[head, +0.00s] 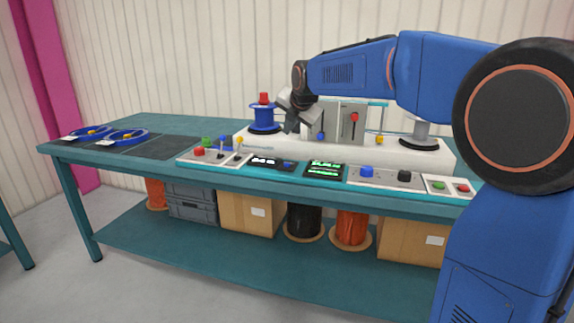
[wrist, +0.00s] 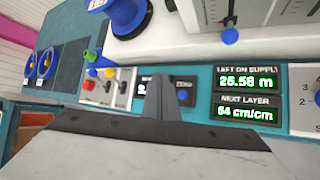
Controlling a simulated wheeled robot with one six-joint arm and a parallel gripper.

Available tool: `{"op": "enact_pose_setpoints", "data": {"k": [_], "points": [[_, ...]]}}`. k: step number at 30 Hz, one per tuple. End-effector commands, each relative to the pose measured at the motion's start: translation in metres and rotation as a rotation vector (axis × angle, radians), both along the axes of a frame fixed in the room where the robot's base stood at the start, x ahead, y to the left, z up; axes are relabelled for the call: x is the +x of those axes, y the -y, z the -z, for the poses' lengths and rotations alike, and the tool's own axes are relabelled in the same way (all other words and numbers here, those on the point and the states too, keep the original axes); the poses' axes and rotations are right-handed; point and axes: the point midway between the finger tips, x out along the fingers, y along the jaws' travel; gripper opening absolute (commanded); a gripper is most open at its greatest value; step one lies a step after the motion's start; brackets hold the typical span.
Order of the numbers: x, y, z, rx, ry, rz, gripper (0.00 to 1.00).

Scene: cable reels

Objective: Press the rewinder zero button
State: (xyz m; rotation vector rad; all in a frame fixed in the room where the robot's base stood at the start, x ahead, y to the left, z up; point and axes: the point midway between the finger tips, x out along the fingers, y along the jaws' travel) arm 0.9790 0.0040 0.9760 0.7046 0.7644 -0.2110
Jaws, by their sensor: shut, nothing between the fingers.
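The rewinder counter is a small dark box (head: 265,161) on the bench's front strip, with a lit display and a blue zero button (head: 288,165) at its right end. In the wrist view the blue button (wrist: 182,96) shows just right of my fingers, which hide part of the counter's display. My gripper (head: 290,128) is shut and empty. In the head view it hangs above the white machine base, beside the blue reel and behind the counter. In the wrist view its closed fingers (wrist: 160,82) point toward the counter. No contact with the button is visible.
A switch panel (head: 213,157) with red, green and blue controls stands left of the counter. A green-lit display (head: 325,169) and a knob panel (head: 386,177) stand to the right.

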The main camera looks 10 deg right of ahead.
Motion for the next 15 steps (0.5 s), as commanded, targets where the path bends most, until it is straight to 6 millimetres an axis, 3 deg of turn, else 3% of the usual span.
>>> {"op": "enact_pose_setpoints", "data": {"k": [8, 15], "points": [[0.000, 0.000, 0.003, 0.001, -0.001, 0.001, 0.00], [-0.001, 0.000, 0.025, 0.001, -0.002, 0.002, 0.00]]}}
